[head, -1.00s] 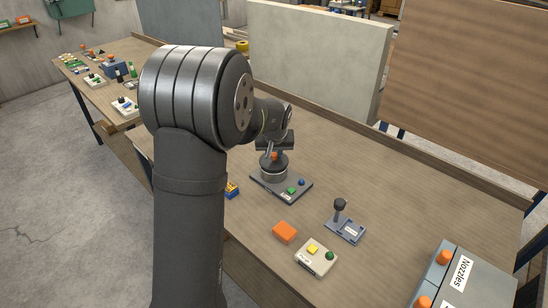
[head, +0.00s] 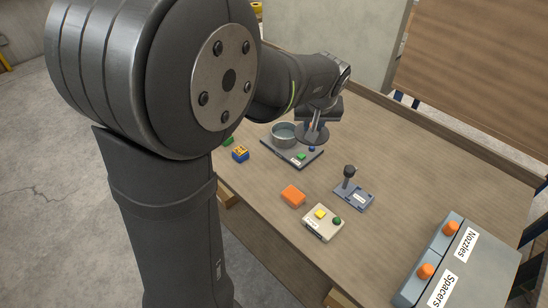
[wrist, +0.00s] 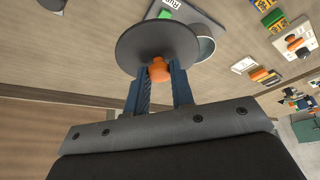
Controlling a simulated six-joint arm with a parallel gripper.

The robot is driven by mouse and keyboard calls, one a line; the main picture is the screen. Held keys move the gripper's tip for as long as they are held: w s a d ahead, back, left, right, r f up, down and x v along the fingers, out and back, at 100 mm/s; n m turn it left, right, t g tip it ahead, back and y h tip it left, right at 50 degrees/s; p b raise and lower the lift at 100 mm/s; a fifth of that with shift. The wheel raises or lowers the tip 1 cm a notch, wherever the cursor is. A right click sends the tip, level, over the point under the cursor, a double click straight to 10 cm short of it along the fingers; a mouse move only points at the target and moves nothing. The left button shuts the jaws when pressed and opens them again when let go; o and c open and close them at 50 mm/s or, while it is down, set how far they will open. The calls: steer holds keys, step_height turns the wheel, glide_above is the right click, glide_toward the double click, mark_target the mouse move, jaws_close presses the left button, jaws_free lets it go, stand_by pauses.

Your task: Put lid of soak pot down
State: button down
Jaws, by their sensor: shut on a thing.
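The soak pot (head: 284,135) is a grey round metal pot, open at the top, on a dark base with a green and a blue button. My gripper (head: 315,126) is shut on the orange knob (wrist: 158,70) of the dark round lid (head: 309,138). The lid is held up in the air, to the right of the pot in the head view. In the wrist view the lid (wrist: 150,42) hides part of the pot (wrist: 206,46), and the two blue fingers (wrist: 158,80) flank the knob.
A lever device (head: 353,193), an orange block (head: 293,195) and a pale button box (head: 322,224) stand nearer on the wooden bench. Grey Nozzles and Spacers bins (head: 462,262) are at front right. The bench right of the lid is clear.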

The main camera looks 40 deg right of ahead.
steer(key=s+a+f, duration=0.2)
steer(key=a, duration=0.3)
steer(key=s+a+f, duration=0.2)
steer(key=a, duration=0.3)
steer(key=w+f, duration=0.2)
steer(key=w, duration=0.1)
steer(key=w+f, duration=0.2)
steer(key=w, duration=0.2)
steer(key=w+a+f, duration=0.1)
steer(key=w+f, duration=0.2)
steer(key=w, duration=0.1)
steer(key=shift+w+a, duration=0.1)
steer(key=shift+w, duration=0.1)
steer(key=shift+f, duration=2.05)
steer(key=shift+f, duration=0.15)
steer(key=c, duration=1.2)
jaws_free()
steer(key=shift+c, duration=0.2)
steer(key=shift+r, duration=0.45)
steer(key=v, duration=1.1)
steer(key=shift+a+r, duration=0.15)
steer(key=shift+r, duration=0.05)
